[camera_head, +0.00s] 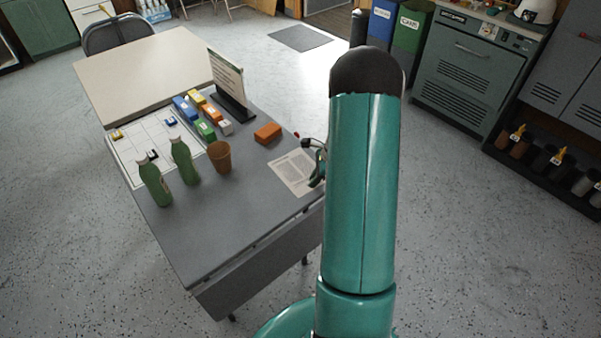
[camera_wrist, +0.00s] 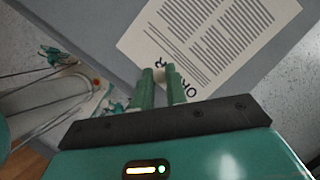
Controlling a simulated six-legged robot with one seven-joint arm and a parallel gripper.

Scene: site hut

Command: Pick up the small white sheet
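The small white sheet (camera_head: 292,172) with printed lines lies flat on the grey table (camera_head: 215,235), near its right edge. In the wrist view the sheet (camera_wrist: 215,35) fills the upper middle, with large dark characters near its close edge. My gripper (camera_head: 317,165) is at the sheet's right side by the table edge, partly hidden behind my arm in the head view. In the wrist view its two green fingers (camera_wrist: 160,80) stand apart with a gap, at the sheet's close edge. The fingertips overlap that edge in the picture; I cannot tell whether they touch it.
An orange block (camera_head: 268,133) lies just behind the sheet. A brown cup (camera_head: 219,157) and two green bottles (camera_head: 154,183) stand to its left. Coloured blocks (camera_head: 205,130) and an upright sign (camera_head: 228,85) are farther back. The table's front part is clear.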

